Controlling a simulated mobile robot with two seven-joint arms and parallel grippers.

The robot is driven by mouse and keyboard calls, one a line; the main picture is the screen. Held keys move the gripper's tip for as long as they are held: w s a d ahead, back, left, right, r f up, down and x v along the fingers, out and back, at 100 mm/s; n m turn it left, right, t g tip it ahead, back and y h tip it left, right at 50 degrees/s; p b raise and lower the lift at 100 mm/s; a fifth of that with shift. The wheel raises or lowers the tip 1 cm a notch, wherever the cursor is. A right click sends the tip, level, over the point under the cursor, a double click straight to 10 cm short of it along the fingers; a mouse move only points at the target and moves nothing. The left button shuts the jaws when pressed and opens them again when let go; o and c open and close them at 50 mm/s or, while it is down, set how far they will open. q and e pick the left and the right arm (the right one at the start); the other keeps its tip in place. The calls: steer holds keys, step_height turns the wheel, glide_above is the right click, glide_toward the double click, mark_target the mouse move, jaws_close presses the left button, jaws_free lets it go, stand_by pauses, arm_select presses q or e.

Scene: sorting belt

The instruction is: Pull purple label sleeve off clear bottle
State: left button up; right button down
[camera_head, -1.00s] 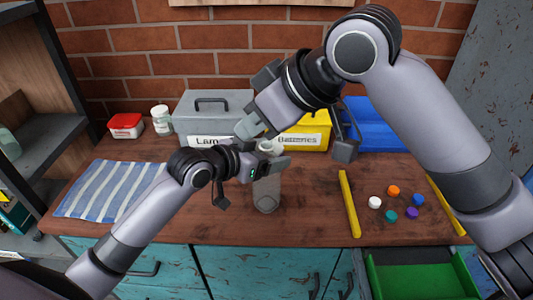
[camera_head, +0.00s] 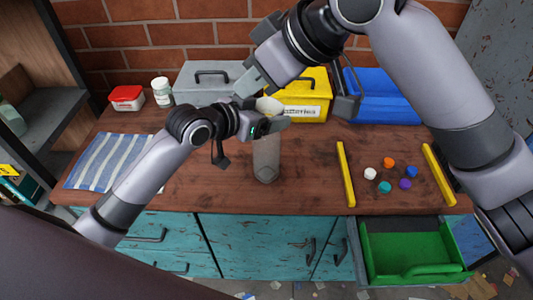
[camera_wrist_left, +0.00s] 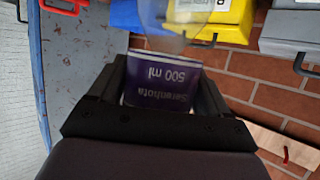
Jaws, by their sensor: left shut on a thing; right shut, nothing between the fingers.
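The clear bottle (camera_head: 266,160) stands upright on the wooden bench, behind and below my left gripper. My left gripper (camera_head: 270,126) is at the bottle's upper part and shut on the purple label sleeve. In the left wrist view the sleeve (camera_wrist_left: 163,85) sits between both fingers, its print upside down, with clear plastic (camera_wrist_left: 185,18) above it in the picture. In the head view the gripper hides the sleeve; how far it still surrounds the bottle cannot be told. My right gripper (camera_head: 250,85) is shut and empty, above and slightly left of the pale rim (camera_head: 268,104).
Grey (camera_head: 205,90), yellow (camera_head: 302,104) and blue (camera_head: 385,104) boxes stand at the back. A striped cloth (camera_head: 105,160) lies left. Yellow bars (camera_head: 345,175) flank several coloured caps (camera_head: 388,161) at right. An open green drawer (camera_head: 415,245) juts out in front.

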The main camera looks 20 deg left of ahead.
arm_select(q)
steer(key=shift+r, duration=3.2)
